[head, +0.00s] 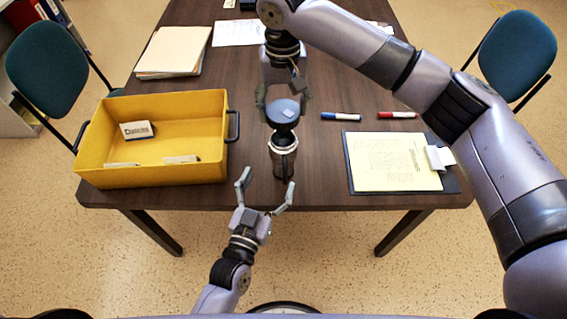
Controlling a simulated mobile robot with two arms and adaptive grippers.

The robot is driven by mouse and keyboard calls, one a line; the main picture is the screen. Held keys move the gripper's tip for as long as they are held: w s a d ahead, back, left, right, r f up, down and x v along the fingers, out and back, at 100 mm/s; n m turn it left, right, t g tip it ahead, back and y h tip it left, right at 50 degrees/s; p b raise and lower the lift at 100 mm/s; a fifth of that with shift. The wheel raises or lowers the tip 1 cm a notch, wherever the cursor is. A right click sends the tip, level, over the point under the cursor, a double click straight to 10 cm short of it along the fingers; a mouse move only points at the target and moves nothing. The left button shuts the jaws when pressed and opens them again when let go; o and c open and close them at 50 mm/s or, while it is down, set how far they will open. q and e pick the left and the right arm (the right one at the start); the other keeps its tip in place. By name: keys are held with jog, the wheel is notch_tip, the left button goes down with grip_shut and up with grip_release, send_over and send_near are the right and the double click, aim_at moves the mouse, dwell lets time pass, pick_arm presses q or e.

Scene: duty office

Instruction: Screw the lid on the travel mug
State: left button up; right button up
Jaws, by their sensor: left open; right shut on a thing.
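The travel mug (284,162) stands upright near the front edge of the dark table, with a pale metallic band at its top. The round blue-grey lid (282,111) is above the mug in the picture. My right gripper (282,108) reaches in from above and is shut on the lid, one finger on each side. Whether the lid touches the mug's rim cannot be told. My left gripper (265,187) is open and empty at the table's front edge. Its fingers are spread just in front of the mug, apparently not touching it.
A yellow bin (152,175) with small boxes stands left of the mug. A clipboard with yellow paper (393,161) lies to the right, with a blue marker (341,116) and a red marker (397,115) behind it. Paper stacks (173,50) lie at the back left.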

aim_at(279, 158)
pick_arm(q)
jog(key=x, duration=1)
jog(key=shift+w, duration=0.2)
jog(key=shift+f, duration=0.1)
jog(key=c, duration=1.8)
pick_arm(e)
jog(key=shift+f, duration=2.55)
jog(key=shift+f, duration=0.85)
jog(key=shift+f, duration=0.55)
